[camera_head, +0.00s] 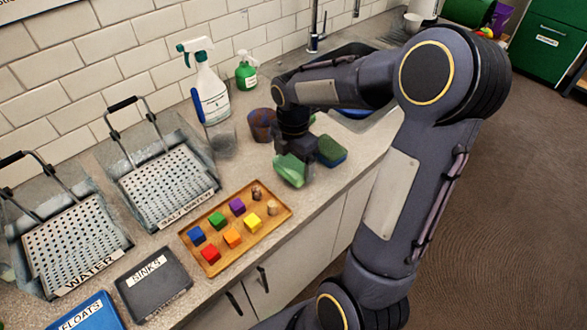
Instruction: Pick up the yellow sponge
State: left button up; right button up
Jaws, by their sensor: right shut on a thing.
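My right gripper (293,158) reaches down over the counter right of the wooden tray. It is shut on a light green, sponge-like block (289,171) at its fingertips. Part of this block is hidden by the fingers, and I cannot tell whether it touches the counter. A second sponge-like block (331,151), dark green above and bluish below, lies on the counter just right of the gripper. No plainly yellow sponge shows. My left gripper is not in view.
A wooden tray (185,240) holds several coloured cubes and small items. A brown cup (262,124) stands behind the gripper, with a spray bottle (208,88) and green soap bottle (246,72) farther back. Two basins and a black "SINKS" tray (152,287) stand left.

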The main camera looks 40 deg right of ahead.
jog(key=s+a+r+b, duration=0.1)
jog(key=s+a+r, duration=0.2)
jog(key=s+r, duration=0.6)
jog(key=s, duration=0.4)
jog(key=shift+s+a+r+b, duration=0.15)
jog(key=shift+s+r+b, duration=0.15)
jog(key=shift+s+r, duration=0.05)
jog(key=o, duration=0.5)
jog(key=shift+c, duration=0.2)
jog(key=c, duration=0.3)
